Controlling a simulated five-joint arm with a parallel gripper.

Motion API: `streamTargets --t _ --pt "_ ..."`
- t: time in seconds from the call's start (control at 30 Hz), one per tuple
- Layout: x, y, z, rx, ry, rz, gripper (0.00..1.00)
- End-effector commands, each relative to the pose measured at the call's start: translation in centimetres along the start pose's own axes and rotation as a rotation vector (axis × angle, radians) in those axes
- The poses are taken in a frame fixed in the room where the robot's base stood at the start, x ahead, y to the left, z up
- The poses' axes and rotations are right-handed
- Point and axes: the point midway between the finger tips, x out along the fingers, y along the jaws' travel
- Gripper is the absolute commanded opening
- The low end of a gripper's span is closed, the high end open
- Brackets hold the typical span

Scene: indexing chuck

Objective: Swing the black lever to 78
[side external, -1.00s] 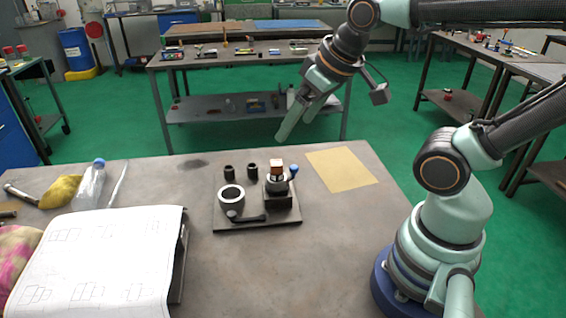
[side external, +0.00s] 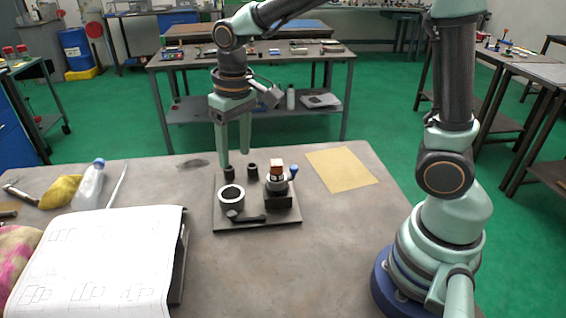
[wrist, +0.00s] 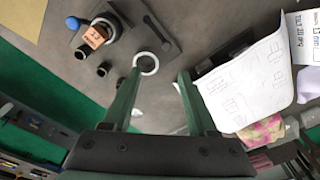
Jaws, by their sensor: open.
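The black lever (side external: 248,217) lies low along the front of a dark base plate (side external: 228,226). Its left end has a round grey hub beside an upright grey ring (side external: 231,192). In the wrist view the lever (wrist: 156,27) lies beyond the pale ring (wrist: 147,63). No scale number is readable. My gripper (side external: 234,160) points down, its fingers apart and empty, above the back left of the plate. In the wrist view my gripper (wrist: 159,72) has the ring between and just beyond its fingertips. It is apart from the lever.
Two short black posts (side external: 252,170) stand behind the ring. A drawing sheet (side external: 95,255), bottle (side external: 90,185) and yellow cloth (side external: 60,190) lie left.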

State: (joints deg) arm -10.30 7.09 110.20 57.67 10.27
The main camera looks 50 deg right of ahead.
Motion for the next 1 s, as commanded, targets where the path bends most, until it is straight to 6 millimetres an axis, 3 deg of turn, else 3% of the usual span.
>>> streamTargets --t 0.1,0.47,1.0 --pt "2.1 -1.1 -0.8 -0.001 -0.054 0.009 0.58" --pt "4.8 -1.8 -1.1 0.001 -0.09 0.016 0.58" --pt "14.1 -1.6 -0.2 0.001 -0.091 0.017 0.58"
